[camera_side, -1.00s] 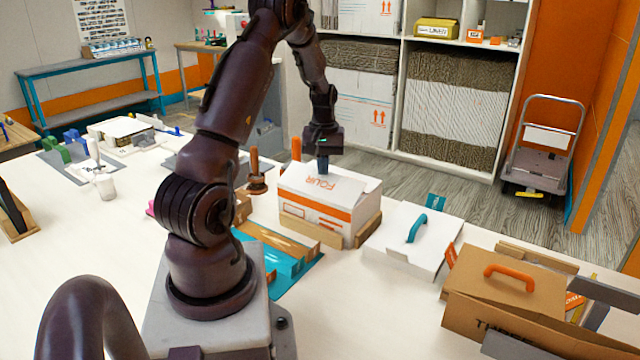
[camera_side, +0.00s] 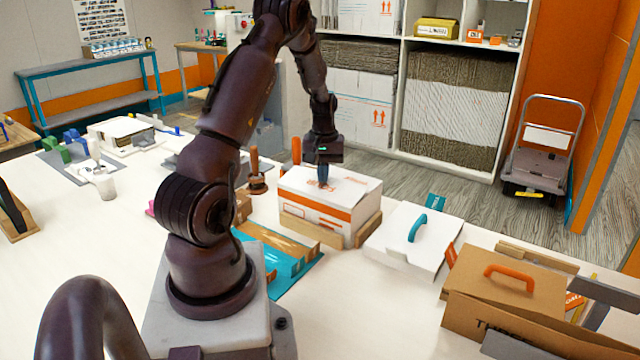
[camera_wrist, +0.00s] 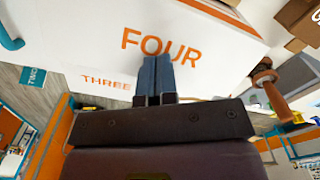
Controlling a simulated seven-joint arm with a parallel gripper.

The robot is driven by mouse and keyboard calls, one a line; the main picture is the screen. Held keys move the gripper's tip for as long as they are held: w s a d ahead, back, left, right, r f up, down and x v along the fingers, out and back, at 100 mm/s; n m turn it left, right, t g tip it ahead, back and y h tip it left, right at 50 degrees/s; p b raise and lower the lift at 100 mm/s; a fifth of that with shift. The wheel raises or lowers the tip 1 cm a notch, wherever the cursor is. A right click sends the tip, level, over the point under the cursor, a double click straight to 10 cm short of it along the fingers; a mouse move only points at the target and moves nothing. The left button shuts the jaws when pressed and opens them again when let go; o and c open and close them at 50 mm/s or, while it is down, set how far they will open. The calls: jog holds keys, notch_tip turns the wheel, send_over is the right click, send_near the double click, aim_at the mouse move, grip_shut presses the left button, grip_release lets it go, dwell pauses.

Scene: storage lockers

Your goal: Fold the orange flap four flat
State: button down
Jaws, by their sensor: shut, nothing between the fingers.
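The white box with orange bands (camera_side: 315,216) stands on the table in the side view. Its top flap, marked FOUR in orange (camera_wrist: 185,25), looks about level over the box in the side view. A smaller word THREE (camera_wrist: 105,82) shows near the flap's edge in the wrist view. My gripper (camera_side: 323,184) is shut and empty, pointing down over the flap. Its blue fingertips (camera_wrist: 156,62) are at the lettering, touching the flap or just above it; I cannot tell which. They hide part of the lettering in the side view.
A white box with a teal handle (camera_side: 447,243) stands to the right, then a brown carton with an orange handle (camera_side: 510,275). A brown-handled tool (camera_side: 255,168) stands left of the white box. Wooden strips (camera_side: 312,236) border its base.

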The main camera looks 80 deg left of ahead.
aim_at(322, 192)
jog(key=shift+f, duration=0.8)
dwell(0.4)
jog(key=shift+r, duration=3.55)
jog(key=d, duration=0.1)
jog(key=s+d+m, duration=0.1)
jog(key=d, duration=0.1)
jog(key=shift+d, duration=0.1)
jog(key=s+d+r+m+t, duration=0.1)
jog(key=d+r+m, duration=0.3)
jog(key=d, duration=0.7)
jog(key=d+r+m+t, duration=0.2)
jog(key=d+r+m, duration=0.3)
jog(key=d, duration=0.6)
jog(key=s+d+r+m+t, duration=0.1)
jog(key=d+r+m, duration=0.4)
jog(key=d, duration=0.6)
notch_tip(322, 192, up, 2)
jog(key=shift+s+r+t, duration=0.15)
jog(key=shift+s+t, duration=0.2)
jog(key=shift+t, duration=0.45)
